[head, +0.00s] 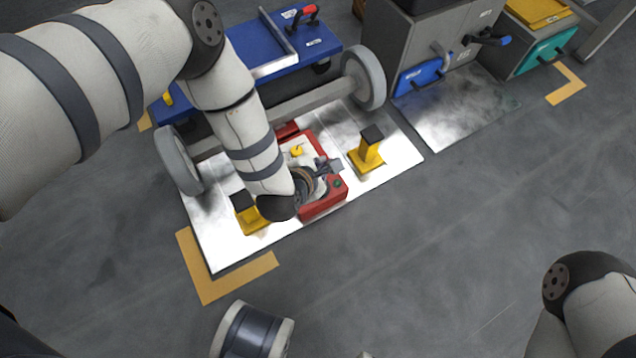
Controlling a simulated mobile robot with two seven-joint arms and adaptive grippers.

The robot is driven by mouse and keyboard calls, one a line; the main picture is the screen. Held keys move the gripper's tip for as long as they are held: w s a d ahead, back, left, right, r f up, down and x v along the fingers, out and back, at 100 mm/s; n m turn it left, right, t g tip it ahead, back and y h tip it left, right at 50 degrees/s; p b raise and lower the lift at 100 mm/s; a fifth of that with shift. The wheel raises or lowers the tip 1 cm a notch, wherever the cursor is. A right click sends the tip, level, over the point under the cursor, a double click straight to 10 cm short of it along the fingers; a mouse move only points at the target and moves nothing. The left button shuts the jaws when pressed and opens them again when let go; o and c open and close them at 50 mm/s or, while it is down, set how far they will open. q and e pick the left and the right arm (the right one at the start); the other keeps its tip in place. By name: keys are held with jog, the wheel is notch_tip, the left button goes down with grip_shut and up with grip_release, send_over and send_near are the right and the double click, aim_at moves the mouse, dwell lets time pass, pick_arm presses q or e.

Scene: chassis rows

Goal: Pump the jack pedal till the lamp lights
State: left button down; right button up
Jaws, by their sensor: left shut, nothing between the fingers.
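My left arm reaches down from the upper left, and my left gripper (326,168) is shut and empty, low over the jack's middle. The gripper and wrist hide much of the jack, and I cannot make out the pedal or tell whether the fingers touch it. My right gripper is out of view.
Yellow stands with dark tops stand right (369,150) and left (249,214) of the jack. Grey cabinets (445,55) with handles stand at the upper right. The grey floor at right (450,230) is clear.

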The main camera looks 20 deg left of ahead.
pick_arm(q)
notch_tip(320, 180, down, 8)
jog(key=b, duration=0.5)
jog(key=shift+r, duration=0.2)
jog(key=shift+f+b, duration=0.3)
jog(key=shift+b, duration=0.1)
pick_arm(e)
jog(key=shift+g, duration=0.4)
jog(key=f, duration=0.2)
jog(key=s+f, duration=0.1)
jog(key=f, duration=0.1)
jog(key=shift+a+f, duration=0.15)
pick_arm(q)
jog(key=shift+f, duration=0.4)
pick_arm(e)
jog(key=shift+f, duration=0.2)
